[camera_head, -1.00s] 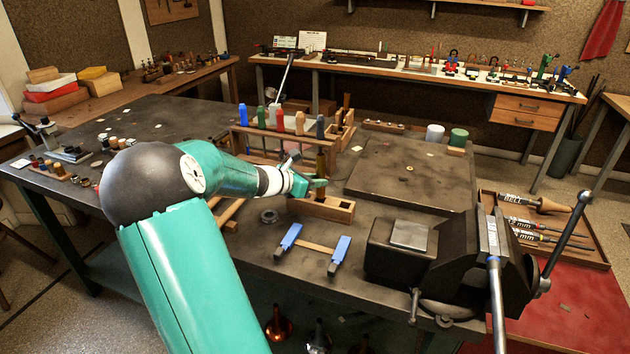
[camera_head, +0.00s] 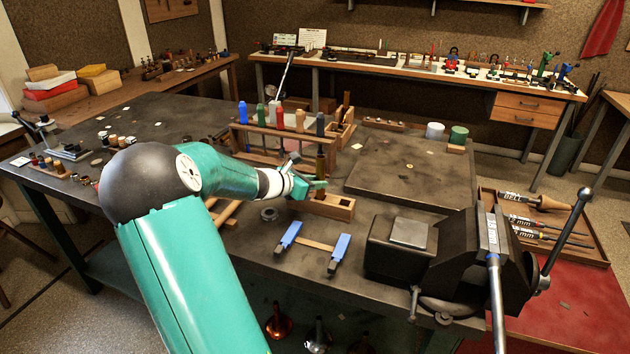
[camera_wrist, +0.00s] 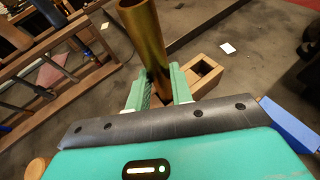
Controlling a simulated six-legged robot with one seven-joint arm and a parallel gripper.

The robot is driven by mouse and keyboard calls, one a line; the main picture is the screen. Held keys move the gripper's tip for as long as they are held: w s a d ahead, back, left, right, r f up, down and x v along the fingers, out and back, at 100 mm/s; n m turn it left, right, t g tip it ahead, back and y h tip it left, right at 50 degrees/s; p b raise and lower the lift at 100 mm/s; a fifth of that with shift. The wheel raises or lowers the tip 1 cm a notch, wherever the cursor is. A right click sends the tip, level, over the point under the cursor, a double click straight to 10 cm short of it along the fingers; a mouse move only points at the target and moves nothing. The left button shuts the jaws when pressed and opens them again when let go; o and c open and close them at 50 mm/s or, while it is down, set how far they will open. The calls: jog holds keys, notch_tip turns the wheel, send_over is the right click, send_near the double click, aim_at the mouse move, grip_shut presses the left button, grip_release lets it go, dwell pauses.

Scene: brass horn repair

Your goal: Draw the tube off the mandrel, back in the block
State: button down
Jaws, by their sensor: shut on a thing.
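My gripper (camera_wrist: 160,92) is shut on a brass tube (camera_wrist: 143,38), with one green finger on each side of it. The tube stands roughly upright and leans a little in the wrist view. In the head view the tube (camera_head: 321,163) rises above my gripper (camera_head: 314,186). A wooden block (camera_wrist: 204,77) with a square opening is just beyond the fingers, and it also shows in the head view (camera_head: 343,212). The tube's lower end is hidden by the gripper, so I cannot tell whether it is inside the block. I cannot make out the mandrel.
A wooden rack (camera_head: 262,136) of coloured-handled tools stands close behind my gripper. A blue-ended clamp (camera_head: 314,243) lies in front. A large vise (camera_head: 470,255) is at the right. A flat dark board (camera_head: 410,175) lies behind the block, mostly bare.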

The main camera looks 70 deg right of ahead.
aim_at(315, 200)
jog(key=shift+f, duration=1.8)
jog(key=c, duration=1.2)
grip_release()
jog(key=shift+o, duration=0.2)
jog(key=v, duration=1.3)
jog(key=shift+w+a, duration=0.15)
jog(key=shift+a, duration=0.2)
